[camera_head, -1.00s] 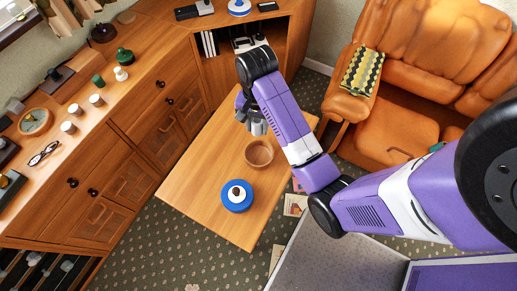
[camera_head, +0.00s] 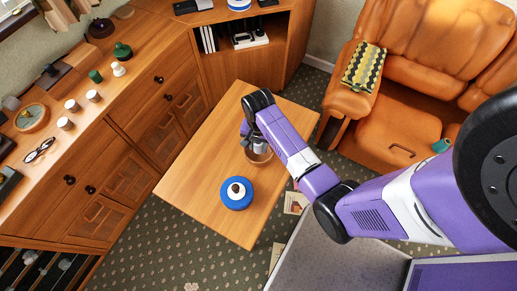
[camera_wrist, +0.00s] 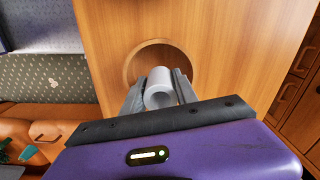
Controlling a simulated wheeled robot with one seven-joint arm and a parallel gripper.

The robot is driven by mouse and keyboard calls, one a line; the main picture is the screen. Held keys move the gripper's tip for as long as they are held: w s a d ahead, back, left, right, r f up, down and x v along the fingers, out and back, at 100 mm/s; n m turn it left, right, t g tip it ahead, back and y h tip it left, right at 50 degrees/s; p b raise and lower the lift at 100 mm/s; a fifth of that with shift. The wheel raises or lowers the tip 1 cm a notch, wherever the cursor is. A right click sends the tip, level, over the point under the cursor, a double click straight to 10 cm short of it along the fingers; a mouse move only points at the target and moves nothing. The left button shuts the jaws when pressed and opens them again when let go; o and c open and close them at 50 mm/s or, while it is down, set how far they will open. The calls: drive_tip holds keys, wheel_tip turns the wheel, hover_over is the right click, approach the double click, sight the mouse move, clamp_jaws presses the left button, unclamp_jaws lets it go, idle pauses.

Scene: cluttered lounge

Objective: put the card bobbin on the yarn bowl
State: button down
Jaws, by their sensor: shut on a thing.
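The card bobbin (camera_wrist: 159,88), a pale grey cylinder with an open end, is held between the two fingers of my gripper (camera_wrist: 157,82) in the wrist view. The yarn bowl (camera_wrist: 134,62) is a round wooden bowl on the table, directly beyond the bobbin in that view. In the head view the bowl (camera_head: 259,158) is partly hidden by my gripper (camera_head: 252,142), which is over its far side. The bobbin is hard to make out there. I cannot tell how high it is above the bowl or whether they touch.
A blue round object (camera_head: 237,204) with a white and brown centre stands on the wooden table (camera_head: 200,180) near the bowl. A cabinet (camera_head: 120,165) with small items runs along the left. An orange armchair (camera_head: 398,135) is at the right. The table's left part is clear.

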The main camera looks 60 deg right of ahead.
sight(259, 150)
drive_tip(key=shift+f, duration=1.65)
drive_tip(key=c, duration=0.9)
unclamp_jaws()
drive_tip(key=shift+f, duration=0.1)
drive_tip(key=shift+c, duration=0.2)
wheel_tip(259, 150, up, 12)
drive_tip(key=s+a+f+n+t+h, duration=0.25)
drive_tip(key=s+a+n+t, duration=0.3)
drive_tip(key=a, duration=0.45)
drive_tip(key=s+a+r+n+t, duration=0.3)
drive_tip(key=s+r, duration=0.1)
drive_tip(key=r, duration=0.4)
drive_tip(key=s+a+r+n+t+y, duration=0.1)
drive_tip(key=s+a+r+n+t, duration=0.1)
drive_tip(key=r, duration=0.7)
drive_tip(key=s+a+r+n+t+y, duration=0.1)
drive_tip(key=s+a+r+n+t, duration=0.2)
drive_tip(key=s+r, duration=0.4)
wheel_tip(259, 150, up, 2)
drive_tip(key=shift+a+r+n+t, duration=0.1)
drive_tip(key=shift+a+n+t, duration=0.25)
drive_tip(key=shift+n+t, duration=0.4)
